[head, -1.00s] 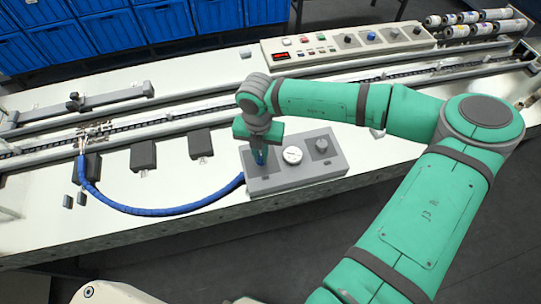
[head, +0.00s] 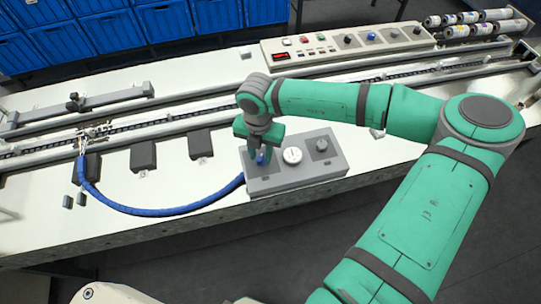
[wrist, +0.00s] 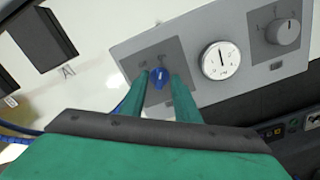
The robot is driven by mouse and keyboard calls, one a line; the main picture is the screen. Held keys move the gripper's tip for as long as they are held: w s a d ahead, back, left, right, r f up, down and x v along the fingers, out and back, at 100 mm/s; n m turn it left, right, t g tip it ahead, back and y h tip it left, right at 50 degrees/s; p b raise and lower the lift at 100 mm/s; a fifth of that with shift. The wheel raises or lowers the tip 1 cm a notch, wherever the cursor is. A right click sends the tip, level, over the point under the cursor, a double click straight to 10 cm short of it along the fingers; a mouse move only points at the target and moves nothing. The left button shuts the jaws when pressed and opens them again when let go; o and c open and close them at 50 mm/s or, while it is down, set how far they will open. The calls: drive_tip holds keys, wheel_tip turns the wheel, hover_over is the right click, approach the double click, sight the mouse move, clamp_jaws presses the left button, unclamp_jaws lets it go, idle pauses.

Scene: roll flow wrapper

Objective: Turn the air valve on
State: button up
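The air valve is a blue knob (wrist: 159,78) on the left part of a grey control box (wrist: 205,50). The knob's pointer mark is tilted in the wrist view.
A round white gauge (head: 292,155) and a grey selector knob (head: 321,145) sit on the same box, right of the valve. A blue hose (head: 150,211) runs left from the box. A longer control panel (head: 350,42) stands behind the conveyor rail.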

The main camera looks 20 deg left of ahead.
sight(261, 158)
wheel_tip(261, 158, up, 11)
idle(0.7)
drive_tip(key=shift+f, duration=0.15)
